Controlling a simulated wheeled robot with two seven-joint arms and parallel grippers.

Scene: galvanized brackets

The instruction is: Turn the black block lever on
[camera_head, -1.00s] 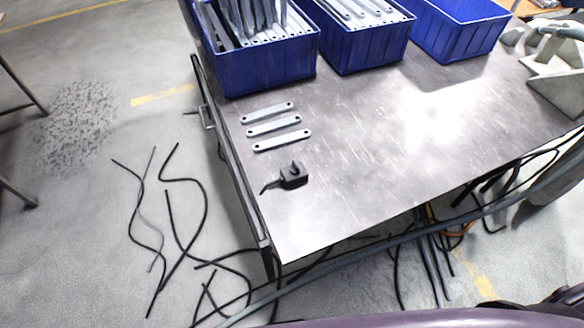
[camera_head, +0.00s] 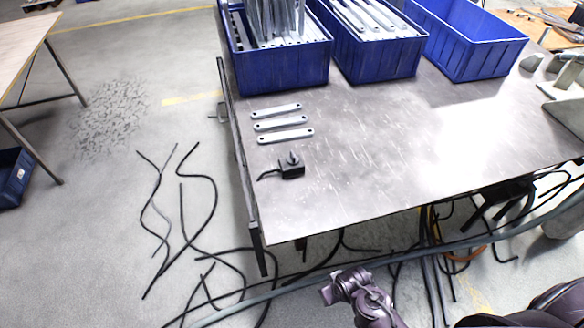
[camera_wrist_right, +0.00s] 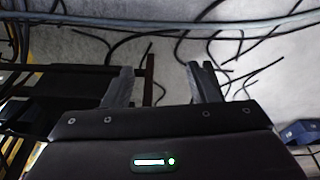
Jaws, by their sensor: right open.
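The black block (camera_head: 292,166) sits on the metal table near its left edge. A small lever (camera_head: 293,158) stands up from its top, and a short black cable leads off to its left. The lever's exact setting is too small to tell. In the right wrist view my right gripper (camera_wrist_right: 162,85) is open, with its two fingers apart and nothing between them. It faces the floor, and the block does not show in that view. My left gripper is not in view.
Three flat galvanized brackets (camera_head: 281,124) lie behind the block. Blue bins (camera_head: 283,72) stand along the table's back, two of them with metal parts. The metal table (camera_head: 390,150) is clear right of the block. Loose cables (camera_head: 182,215) lie on the floor.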

